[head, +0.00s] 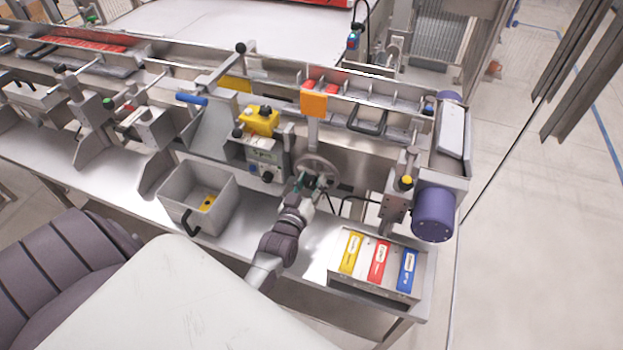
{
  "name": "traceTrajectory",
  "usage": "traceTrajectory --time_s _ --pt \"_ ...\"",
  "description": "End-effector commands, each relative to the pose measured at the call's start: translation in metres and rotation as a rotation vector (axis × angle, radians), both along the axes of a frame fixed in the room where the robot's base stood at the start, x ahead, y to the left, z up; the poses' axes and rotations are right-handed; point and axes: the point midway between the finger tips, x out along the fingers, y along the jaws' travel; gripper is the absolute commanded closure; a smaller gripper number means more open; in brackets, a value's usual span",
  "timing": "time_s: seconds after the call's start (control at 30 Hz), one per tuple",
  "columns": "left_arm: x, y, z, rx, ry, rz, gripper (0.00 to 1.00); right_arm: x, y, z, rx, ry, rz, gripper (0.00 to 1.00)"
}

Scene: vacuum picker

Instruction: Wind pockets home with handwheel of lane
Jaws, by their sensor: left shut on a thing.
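The handwheel (318,163) is a grey metal wheel on the front of the lane, right of the control box. My left gripper (312,182) is at the wheel's lower part and is shut on it; the fingers are small and partly hidden by the wrist. The lane's pockets (375,98) are a row of divided metal compartments behind and above the wheel. Red items (320,87) lie in the pockets behind an orange plate (314,104). My right gripper does not show.
A control box (264,155) with a yellow top stands left of the wheel. A grey bin (197,200) sits on the bench further left. A purple motor (433,214) and a tray (372,284) with yellow, red and blue labelled binders are at the right.

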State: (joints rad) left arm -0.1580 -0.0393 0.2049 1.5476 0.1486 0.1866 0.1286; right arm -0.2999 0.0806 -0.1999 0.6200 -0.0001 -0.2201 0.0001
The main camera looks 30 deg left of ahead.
Motion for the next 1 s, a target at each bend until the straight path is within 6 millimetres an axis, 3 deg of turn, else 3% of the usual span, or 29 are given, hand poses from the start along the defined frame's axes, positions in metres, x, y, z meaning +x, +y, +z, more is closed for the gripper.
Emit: traceTrajectory --time_s 0.03,0.4,0.9,0.93,1.0 --pt "0.0027 0.0015 0.0073 -0.025 -0.022 0.000 0.90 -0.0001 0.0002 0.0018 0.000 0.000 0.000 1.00" --pt "0.0026 0.0024 0.0072 -0.158 -0.056 0.001 0.90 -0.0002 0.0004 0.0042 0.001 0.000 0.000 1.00" --pt "0.0027 0.0022 0.0067 -0.179 -0.060 0.001 0.90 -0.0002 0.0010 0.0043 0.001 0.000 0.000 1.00" --pt "0.0027 0.0022 0.0067 -0.179 -0.060 0.001 0.54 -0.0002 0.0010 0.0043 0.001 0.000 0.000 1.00" --pt "0.0027 0.0021 0.0067 -0.178 -0.060 0.001 0.42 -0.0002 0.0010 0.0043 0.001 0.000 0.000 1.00"
